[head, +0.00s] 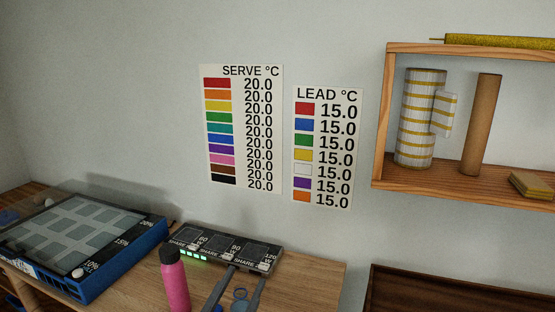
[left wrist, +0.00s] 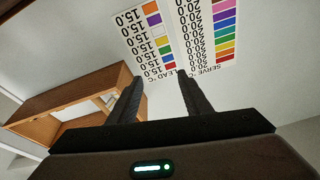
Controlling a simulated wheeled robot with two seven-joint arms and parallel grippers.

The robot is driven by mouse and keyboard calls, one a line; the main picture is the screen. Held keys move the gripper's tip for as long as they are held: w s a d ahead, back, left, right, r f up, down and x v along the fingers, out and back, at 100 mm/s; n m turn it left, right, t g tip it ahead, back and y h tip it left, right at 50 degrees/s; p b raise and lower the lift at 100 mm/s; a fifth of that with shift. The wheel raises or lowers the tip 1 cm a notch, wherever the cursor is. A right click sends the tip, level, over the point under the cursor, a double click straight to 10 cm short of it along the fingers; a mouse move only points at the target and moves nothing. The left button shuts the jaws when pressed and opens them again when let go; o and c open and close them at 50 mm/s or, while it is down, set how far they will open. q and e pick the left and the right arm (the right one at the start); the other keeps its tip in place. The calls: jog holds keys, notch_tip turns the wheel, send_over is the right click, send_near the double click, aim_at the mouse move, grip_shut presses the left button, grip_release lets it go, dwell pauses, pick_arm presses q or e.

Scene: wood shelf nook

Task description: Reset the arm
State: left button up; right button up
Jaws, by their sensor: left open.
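My left gripper (head: 247,275) is at the bottom of the head view, in front of the wooden counter and the charging strip. Its two dark fingers stand apart with nothing held between them. In the left wrist view the left gripper (left wrist: 159,78) is also open and empty, its fingers pointing toward the wall charts. The picture there is upside down. My right gripper is in neither view.
A pink bottle (head: 174,280) stands left of the gripper, before the charging strip (head: 225,248). A blue-sided tray unit (head: 122,262) sits farther left. Small blue items lie near the fingers.

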pick_arm(q)
jog(key=s+a+f+n+g+y, duration=0.2)
jog(key=s+a+f+g, duration=0.15)
jog(key=f, duration=0.35)
jog(key=s+a+f+n+g+y, duration=0.1)
jog(key=s+a+f+g+y, duration=0.2)
jog(key=f, duration=0.5)
jog(key=s+a+f+n+g+y, duration=0.2)
jog(key=s+a+f, duration=0.1)
jog(key=a+f, duration=0.3)
jog(key=s+a+f+g, duration=0.1)
jog(key=s+f+g, duration=0.3)
jog(key=s+f, duration=0.5)
jog(key=s+a+f+g, duration=0.2)
jog(key=s+f+g, duration=0.2)
jog(key=s, duration=0.8)
jog(key=w+d+f+t, duration=0.1)
jog(key=w+d+f, duration=0.15)
jog(key=f, duration=0.85)
jog(key=w+d+f+t, duration=0.1)
jog(key=w+f, duration=0.2)
jog(key=f, duration=0.8)
jog(key=s+f, duration=0.2)
jog(key=f, duration=0.5)
jog(key=s+d+f+m+t+h, duration=0.1)
jog(key=s+f, duration=0.2)
jog(key=f, duration=0.5)
jog(key=shift+s+d, duration=0.2)
jog(key=shift+s, duration=0.1)
